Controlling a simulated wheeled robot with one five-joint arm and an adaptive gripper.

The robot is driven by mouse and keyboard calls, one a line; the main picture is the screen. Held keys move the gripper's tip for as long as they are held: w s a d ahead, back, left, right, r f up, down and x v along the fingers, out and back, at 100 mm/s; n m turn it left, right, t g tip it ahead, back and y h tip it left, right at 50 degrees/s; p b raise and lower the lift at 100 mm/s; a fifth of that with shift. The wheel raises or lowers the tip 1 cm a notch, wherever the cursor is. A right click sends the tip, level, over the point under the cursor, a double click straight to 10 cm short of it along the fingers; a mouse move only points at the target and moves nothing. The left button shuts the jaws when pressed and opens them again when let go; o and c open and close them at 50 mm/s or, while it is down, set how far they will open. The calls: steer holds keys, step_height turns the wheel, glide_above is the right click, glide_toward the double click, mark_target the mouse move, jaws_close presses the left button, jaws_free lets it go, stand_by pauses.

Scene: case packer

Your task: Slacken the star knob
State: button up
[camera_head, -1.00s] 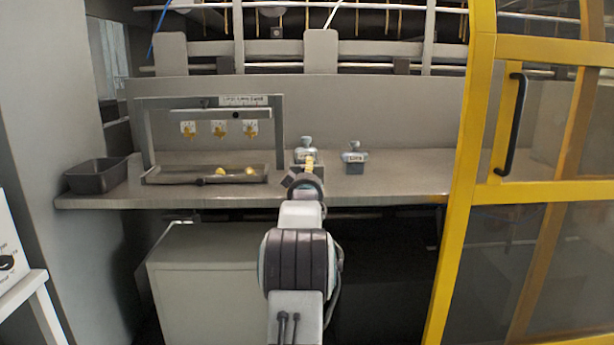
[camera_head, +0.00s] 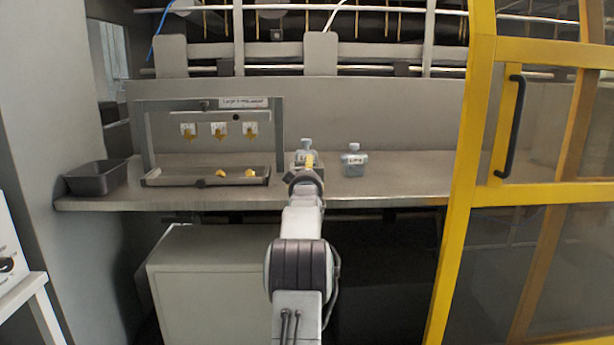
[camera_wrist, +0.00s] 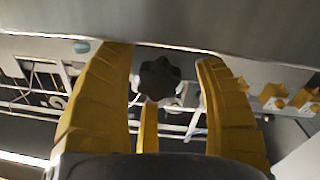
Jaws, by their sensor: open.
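The dark star knob (camera_wrist: 160,79) shows in the wrist view, lobed and nearly black. It lies between the spread yellow fingers of my gripper (camera_wrist: 161,56), with a gap on both sides. My gripper is open and holds nothing. In the head view my gripper (camera_head: 309,160) is over the front of the bench, in front of a small grey fixture (camera_head: 306,144) that it partly hides. I cannot make out the star knob clearly in the head view.
A second small labelled fixture (camera_head: 354,160) stands just right on the bench (camera_head: 400,185). To the left are a shallow tray (camera_head: 205,180) with yellow pieces under a metal frame (camera_head: 146,130), and a dark bin (camera_head: 97,177). A yellow guard (camera_head: 462,200) stands at the right.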

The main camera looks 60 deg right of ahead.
steer(key=shift+c, duration=0.3)
steer(key=c, duration=1.1)
steer(key=shift+f+n+b, duration=0.15)
steer(key=shift+n+b, duration=0.55)
steer(key=shift+n, duration=0.1)
steer(key=shift+c, duration=0.2)
steer(key=shift+r+n+b, duration=0.2)
steer(key=shift+n+b, duration=0.15)
steer(key=shift+n, duration=1.25)
steer(key=o, duration=1.2)
steer(key=shift+a, duration=0.15)
steer(key=v, duration=1.1)
steer(key=shift+s+a+f, duration=0.15)
steer(key=shift+a, duration=0.15)
